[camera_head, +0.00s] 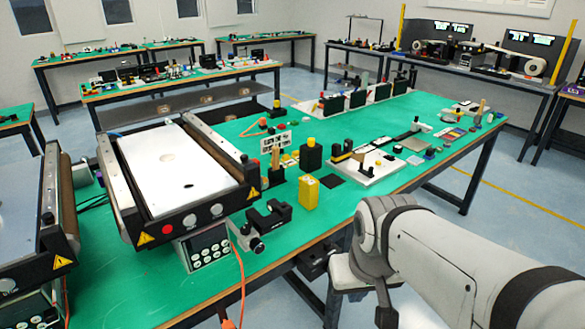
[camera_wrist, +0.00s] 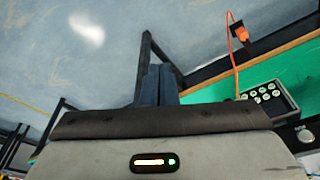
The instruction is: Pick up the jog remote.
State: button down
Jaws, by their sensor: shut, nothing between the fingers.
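I cannot tell for certain which thing is the jog remote. A keypad box (camera_head: 208,247) with round buttons sits under the front of the white-topped conveyor; it also shows in the wrist view (camera_wrist: 268,97) at the right. An orange cable (camera_head: 241,275) hangs over the table's front edge to an orange-ended piece (camera_head: 228,323), which shows in the wrist view (camera_wrist: 241,33) with a dark end. My gripper (camera_wrist: 158,70) is shut and empty, over the floor in front of the table. In the head view my arm is at the lower right and the fingertips are hard to make out.
The green table (camera_head: 320,225) holds the white-topped conveyor (camera_head: 175,165), a second conveyor at the left edge (camera_head: 25,215), a black clamp-like block (camera_head: 265,218) and a yellow block (camera_head: 309,193). Table legs and a lower frame stand below the front edge. Floor at right is clear.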

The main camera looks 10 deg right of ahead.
aim_at(308, 194)
jog(key=u, duration=0.05)
jog(key=k, duration=0.55)
jog(key=z, duration=1.65)
jog(key=i, duration=1.2)
jog(key=u, duration=2.7)
jog(key=i, duration=0.85)
jog(key=z, duration=0.2)
